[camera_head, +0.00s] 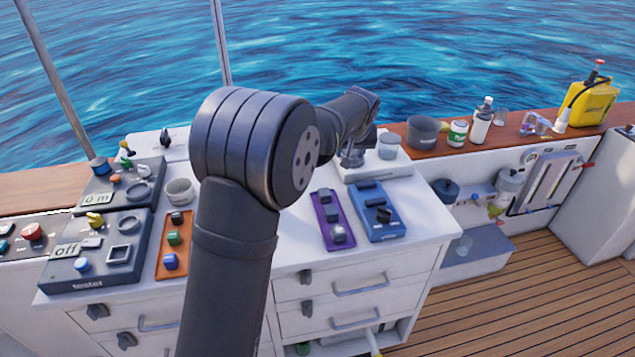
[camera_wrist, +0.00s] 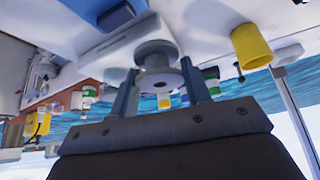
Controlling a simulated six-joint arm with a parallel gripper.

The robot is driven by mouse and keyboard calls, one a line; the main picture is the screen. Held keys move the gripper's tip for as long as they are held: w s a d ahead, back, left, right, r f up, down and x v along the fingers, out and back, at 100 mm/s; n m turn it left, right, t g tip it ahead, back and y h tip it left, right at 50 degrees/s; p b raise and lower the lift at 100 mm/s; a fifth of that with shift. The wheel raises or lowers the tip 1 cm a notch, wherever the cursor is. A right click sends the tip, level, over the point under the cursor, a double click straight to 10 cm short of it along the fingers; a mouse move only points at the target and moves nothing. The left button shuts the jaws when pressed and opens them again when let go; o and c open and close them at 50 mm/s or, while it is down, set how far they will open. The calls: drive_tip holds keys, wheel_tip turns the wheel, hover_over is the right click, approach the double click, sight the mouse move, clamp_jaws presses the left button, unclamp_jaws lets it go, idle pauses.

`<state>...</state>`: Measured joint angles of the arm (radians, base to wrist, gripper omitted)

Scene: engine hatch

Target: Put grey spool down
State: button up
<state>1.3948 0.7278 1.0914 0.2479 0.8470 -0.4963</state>
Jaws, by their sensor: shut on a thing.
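The grey spool (camera_wrist: 157,66) is between the two fingers of my gripper (camera_wrist: 160,92) in the wrist view, its wide flanges showing. My gripper is shut on it. The spool is at or just above a white raised block (camera_wrist: 118,38); I cannot tell whether it touches. In the head view, the spool (camera_head: 352,157) shows partly below the end of my arm, over the white block (camera_head: 376,174) at the back right of the counter. My arm hides most of the gripper there.
A clear cup (camera_head: 388,146) stands on the block close beside the spool. Blue (camera_head: 377,211) and purple (camera_head: 333,219) trays with small parts lie in front. Dark panels (camera_head: 97,247), an orange tray (camera_head: 174,246) and a light cup (camera_head: 180,191) are at the left. A grey pot (camera_head: 423,132) stands on the wooden ledge.

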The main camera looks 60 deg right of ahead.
drive_tip(key=shift+w+f, duration=0.15)
drive_tip(key=shift+f, duration=0.45)
drive_tip(key=shift+w+f, duration=0.15)
drive_tip(key=shift+f, duration=0.45)
drive_tip(key=w+f, duration=0.2)
drive_tip(key=w, duration=0.1)
drive_tip(key=w+d+f, duration=0.1)
drive_tip(key=w+f, duration=0.1)
drive_tip(key=w, duration=0.2)
drive_tip(key=w+f, duration=0.2)
drive_tip(key=w, duration=0.2)
drive_tip(key=shift+d+f, duration=0.35)
drive_tip(key=shift+f, duration=2)
drive_tip(key=shift+f, duration=0.1)
drive_tip(key=o, duration=1)
drive_tip(key=shift+a+r, duration=0.1)
drive_tip(key=shift+r, duration=0.3)
drive_tip(key=v, duration=1.1)
drive_tip(key=shift+a+r, duration=0.15)
